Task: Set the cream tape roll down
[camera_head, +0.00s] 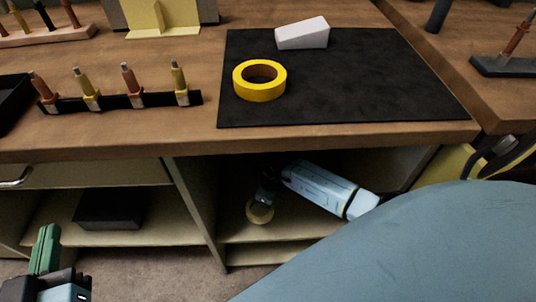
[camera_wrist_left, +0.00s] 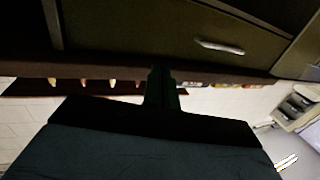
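The cream tape roll (camera_head: 260,211) is a small pale ring, low in front of the open shelf space under the bench. My right gripper (camera_head: 266,190) is dark and small there, at the end of my light blue forearm. It looks shut on the roll's upper edge, though shadow hides the fingertips. The roll looks held in the air, not resting on the shelf. My left gripper (camera_head: 46,245) shows its green fingers at the lower left. They also show together in the left wrist view (camera_wrist_left: 163,88), shut with nothing visible between them.
A yellow tape roll (camera_head: 260,81) and a white wedge-shaped block (camera_head: 302,34) lie on the black mat (camera_head: 380,90). The mat has clear room on its right and front. A tool rack (camera_head: 118,99) stands left. A black box (camera_head: 110,208) sits on the lower shelf.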

